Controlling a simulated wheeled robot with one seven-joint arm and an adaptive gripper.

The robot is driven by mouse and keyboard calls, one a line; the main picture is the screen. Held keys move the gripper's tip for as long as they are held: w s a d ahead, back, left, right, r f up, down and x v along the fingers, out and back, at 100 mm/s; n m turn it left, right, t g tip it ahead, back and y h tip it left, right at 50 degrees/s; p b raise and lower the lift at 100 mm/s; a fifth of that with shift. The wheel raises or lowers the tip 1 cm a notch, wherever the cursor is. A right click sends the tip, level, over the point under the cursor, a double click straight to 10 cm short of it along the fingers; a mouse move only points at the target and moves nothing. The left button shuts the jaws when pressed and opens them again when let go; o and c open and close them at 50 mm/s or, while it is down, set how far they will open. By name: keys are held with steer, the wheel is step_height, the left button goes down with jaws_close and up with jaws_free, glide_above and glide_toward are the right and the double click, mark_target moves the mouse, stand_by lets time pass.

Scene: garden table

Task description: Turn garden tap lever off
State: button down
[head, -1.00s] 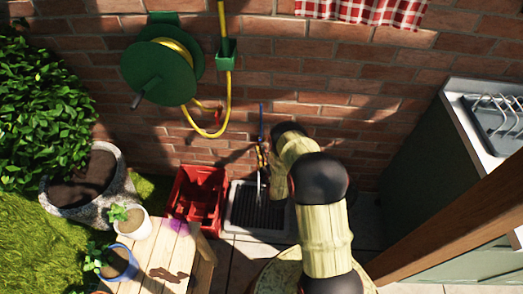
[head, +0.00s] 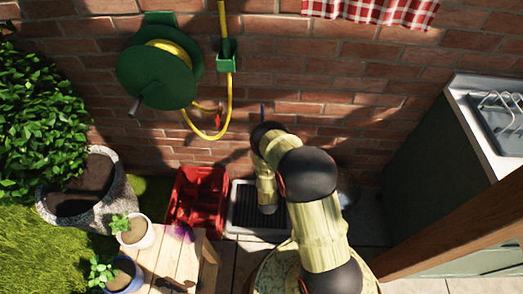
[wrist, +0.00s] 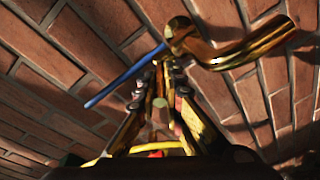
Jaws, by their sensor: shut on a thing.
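The brass garden tap (wrist: 235,50) shows large in the wrist view, its curved spout reaching to the right. Its blue lever (wrist: 122,78) slants from the tap body down to the left. My gripper (wrist: 163,72) is just below the tap body, near the lever's inner end, with its fingers closed in around something. The fingertips hide which part of the tap they hold. In the head view my arm covers the gripper and most of the tap. Only the end of the blue lever (head: 263,109) shows above my arm, against the brick wall.
A green hose reel (head: 155,75) with yellow hose (head: 222,110) hangs on the wall left of the tap. A red crate (head: 190,222) and a dark drain grate (head: 243,208) are below. A wooden table (head: 160,262) with potted plants stands front left; a counter (head: 465,110) stands right.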

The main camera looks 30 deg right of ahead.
steer(key=c, duration=2)
jaws_free()
steer(key=shift+c, duration=0.2)
steer(key=shift+o, duration=0.7)
steer(key=shift+s, duration=0.15)
steer(key=v, duration=1.1)
steer(key=shift+s+a, duration=0.15)
steer(key=shift+s, duration=0.2)
